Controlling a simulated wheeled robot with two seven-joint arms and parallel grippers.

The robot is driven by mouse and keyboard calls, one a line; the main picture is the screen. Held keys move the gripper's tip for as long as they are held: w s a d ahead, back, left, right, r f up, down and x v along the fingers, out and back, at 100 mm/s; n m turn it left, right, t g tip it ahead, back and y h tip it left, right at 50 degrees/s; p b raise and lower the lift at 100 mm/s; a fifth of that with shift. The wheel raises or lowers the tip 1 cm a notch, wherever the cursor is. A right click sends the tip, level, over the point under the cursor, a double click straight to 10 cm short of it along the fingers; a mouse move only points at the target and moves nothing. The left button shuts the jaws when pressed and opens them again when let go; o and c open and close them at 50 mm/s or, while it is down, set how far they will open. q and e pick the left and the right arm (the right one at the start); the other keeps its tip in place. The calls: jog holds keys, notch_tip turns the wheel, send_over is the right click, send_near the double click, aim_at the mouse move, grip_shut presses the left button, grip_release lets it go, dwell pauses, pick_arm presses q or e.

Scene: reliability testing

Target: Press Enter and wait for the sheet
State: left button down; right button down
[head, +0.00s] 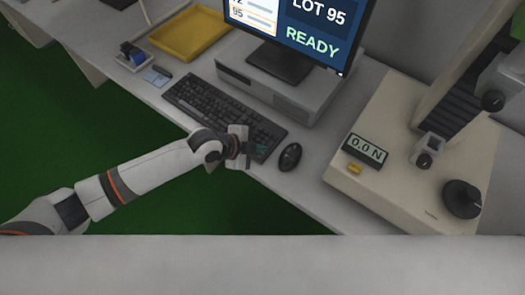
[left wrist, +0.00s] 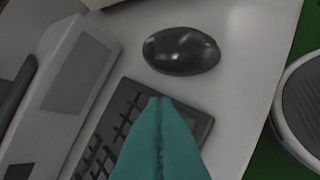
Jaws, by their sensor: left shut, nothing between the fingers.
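A black keyboard (head: 215,108) lies on the grey desk in front of the monitor. The monitor (head: 300,25) shows "LOT 95" and a green "READY". My left gripper (head: 262,149) is over the right end of the keyboard, shut and empty. In the left wrist view its teal fingertips (left wrist: 160,105) are together over the keyboard's end (left wrist: 120,125) and hide some keys there. I cannot tell whether the tips touch a key, and the Enter key cannot be made out. No sheet can be made out. My right gripper is not in view.
A black mouse (head: 290,157) lies just right of the keyboard, also in the left wrist view (left wrist: 181,50). A test machine (head: 390,175) with a "0.0 N" display stands at the right. A yellow tray (head: 188,34) and a small holder (head: 132,56) are at the back left.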

pick_arm(q)
jog(key=shift+f, duration=0.15)
dwell(0.5)
jog(key=shift+f+b, duration=0.3)
jog(key=shift+f+b, duration=0.3)
jog(key=shift+f, duration=0.05)
dwell(0.5)
dwell(0.4)
jog(key=shift+r+p, duration=0.7)
jog(key=shift+r, duration=0.1)
